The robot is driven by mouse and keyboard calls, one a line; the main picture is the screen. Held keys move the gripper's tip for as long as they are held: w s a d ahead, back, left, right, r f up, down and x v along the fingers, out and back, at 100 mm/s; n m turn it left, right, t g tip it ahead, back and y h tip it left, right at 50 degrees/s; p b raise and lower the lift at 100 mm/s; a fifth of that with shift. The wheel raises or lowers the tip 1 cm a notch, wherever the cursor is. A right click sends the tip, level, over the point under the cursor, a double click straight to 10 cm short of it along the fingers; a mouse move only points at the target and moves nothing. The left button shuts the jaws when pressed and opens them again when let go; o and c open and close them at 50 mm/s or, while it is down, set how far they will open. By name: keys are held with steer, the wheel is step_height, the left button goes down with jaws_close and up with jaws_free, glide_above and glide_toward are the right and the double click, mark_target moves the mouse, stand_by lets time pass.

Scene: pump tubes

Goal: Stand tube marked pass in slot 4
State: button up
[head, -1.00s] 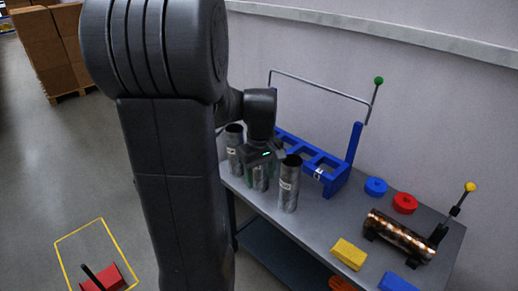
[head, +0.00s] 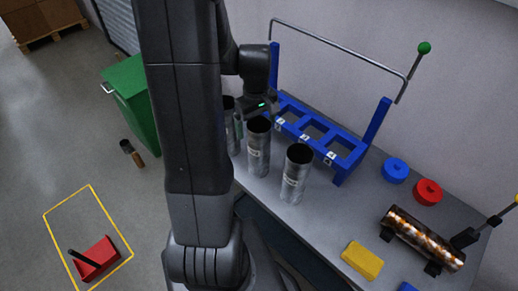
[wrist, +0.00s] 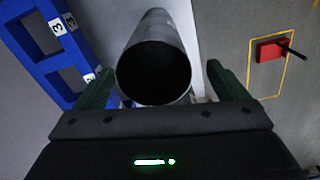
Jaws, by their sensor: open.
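Three grey metal tubes stand upright in a row on the table: a left one (head: 229,128) partly hidden by my arm, a middle one (head: 258,152) and a right one (head: 296,176). The middle and right tubes show small white labels, too small to read. The blue rack (head: 345,136) behind them has square openings with number tags; its visible openings look empty. My gripper (wrist: 160,72) is open, its green fingers on either side of one tube's open top (wrist: 154,72) in the wrist view. I cannot tell whether they touch it. That tube's label is hidden.
A blue ring (head: 396,170), a red ring (head: 428,191), a yellow block (head: 362,260) and a coppery cylinder on a stand (head: 422,240) occupy the table's right. A thin metal bar with a green knob (head: 424,47) rises above the rack. A green bin (head: 130,100) stands on the floor.

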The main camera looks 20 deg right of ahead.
mark_target(259, 150)
steer(key=shift+s+d+f+p, duration=0.15)
steer(key=shift+f+p, duration=0.1)
steer(key=shift+f, duration=1.15)
steer(key=shift+d+f+p, duration=0.15)
steer(key=shift+f+p, duration=0.05)
steer(key=shift+f, duration=1.15)
steer(key=shift+c, duration=0.2)
steer(key=c, duration=1.8)
steer(key=shift+r, duration=0.1)
steer(key=shift+c, duration=0.2)
